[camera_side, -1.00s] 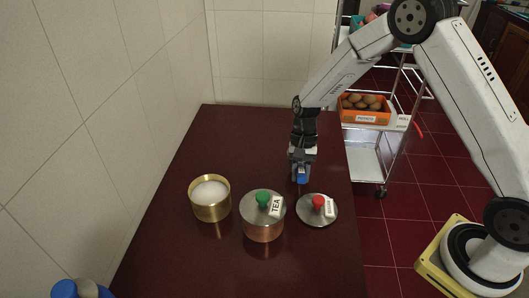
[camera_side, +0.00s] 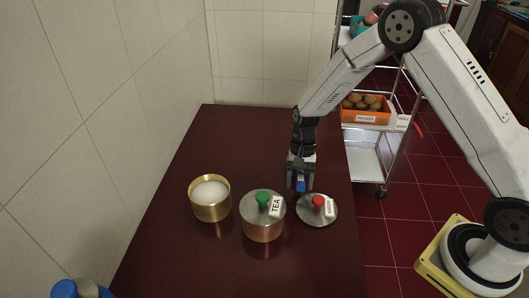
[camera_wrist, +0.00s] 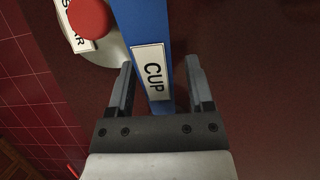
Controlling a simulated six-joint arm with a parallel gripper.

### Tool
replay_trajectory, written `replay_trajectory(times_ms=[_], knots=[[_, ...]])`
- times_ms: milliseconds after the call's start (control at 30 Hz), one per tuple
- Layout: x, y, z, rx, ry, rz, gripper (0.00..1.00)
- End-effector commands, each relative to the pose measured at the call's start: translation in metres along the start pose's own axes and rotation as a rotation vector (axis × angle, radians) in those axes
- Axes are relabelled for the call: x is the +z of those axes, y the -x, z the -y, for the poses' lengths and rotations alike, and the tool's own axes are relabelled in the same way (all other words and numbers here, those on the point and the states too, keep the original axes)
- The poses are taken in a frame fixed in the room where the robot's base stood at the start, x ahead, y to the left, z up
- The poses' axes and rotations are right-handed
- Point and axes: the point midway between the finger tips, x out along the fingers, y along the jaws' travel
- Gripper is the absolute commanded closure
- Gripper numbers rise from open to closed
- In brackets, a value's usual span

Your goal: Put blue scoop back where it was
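The blue scoop (camera_side: 300,184), labelled CUP, is at my gripper, just behind the sugar lid in the side view. Its blue handle (camera_wrist: 146,35) runs up between my fingers in the wrist view; the scoop's far end is out of that frame. My gripper (camera_side: 299,187) is open, with a finger on each side of the handle. The wrist view shows the fingers (camera_wrist: 160,62) spread, with a clear gap on the right of the handle. I cannot tell whether the scoop touches the table.
The sugar lid (camera_side: 312,215) with a red knob lies on the dark red table (camera_side: 205,262). The copper tea pot (camera_side: 263,231) with a green-knobbed lid stands left of it. An open brass pot of white grains (camera_side: 211,210) stands further left. The table behind them is clear.

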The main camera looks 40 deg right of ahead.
Motion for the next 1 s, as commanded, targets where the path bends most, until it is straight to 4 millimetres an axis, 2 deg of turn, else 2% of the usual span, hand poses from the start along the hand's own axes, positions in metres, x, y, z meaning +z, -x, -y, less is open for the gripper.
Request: replay_trajectory(times_ms=[267, 467, 1000], knots=[[0.001, 0.002, 0.0, 0.0, 0.0, 0.0, 0.33], [0.001, 0.017, 0.0, -0.002, 0.0, -0.002, 0.33], [0.001, 0.099, 0.0, -0.002, 0.0, -0.002, 0.33]])
